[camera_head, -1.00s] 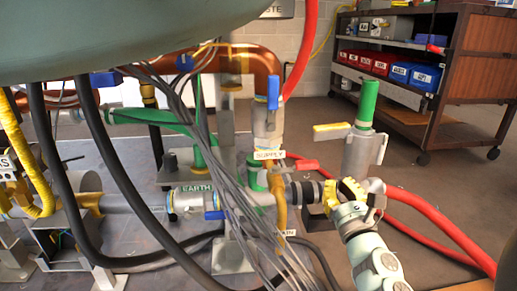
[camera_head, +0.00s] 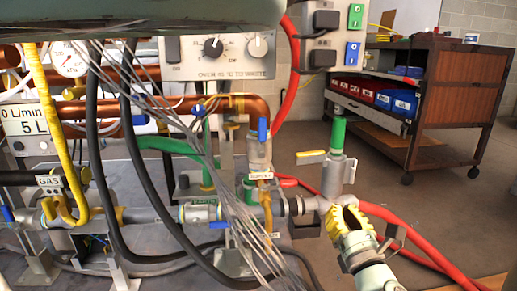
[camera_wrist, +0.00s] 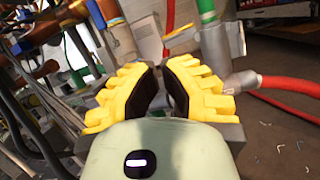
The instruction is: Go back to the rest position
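My gripper (camera_head: 347,213), with yellow ribbed fingers, is in the lower right of the head view, in front of the grey pipework. In the wrist view my gripper (camera_wrist: 159,66) has a narrow gap between its black pads. Nothing is held in the gap. The green-topped grey valve pipe (camera_head: 333,170) stands behind it in the head view. The grey horizontal pipe (camera_head: 294,207) reaches close to the fingers' left side; I cannot tell whether they touch. A red hose (camera_head: 425,238) runs behind and to the right of the gripper.
Black hoses (camera_head: 100,170) and thin grey cables (camera_head: 215,170) hang on the left. A blue-handled valve (camera_head: 262,130) stands at the centre. The control panel (camera_head: 220,58) is above it. A brown cart (camera_head: 462,80) with bins stands back right.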

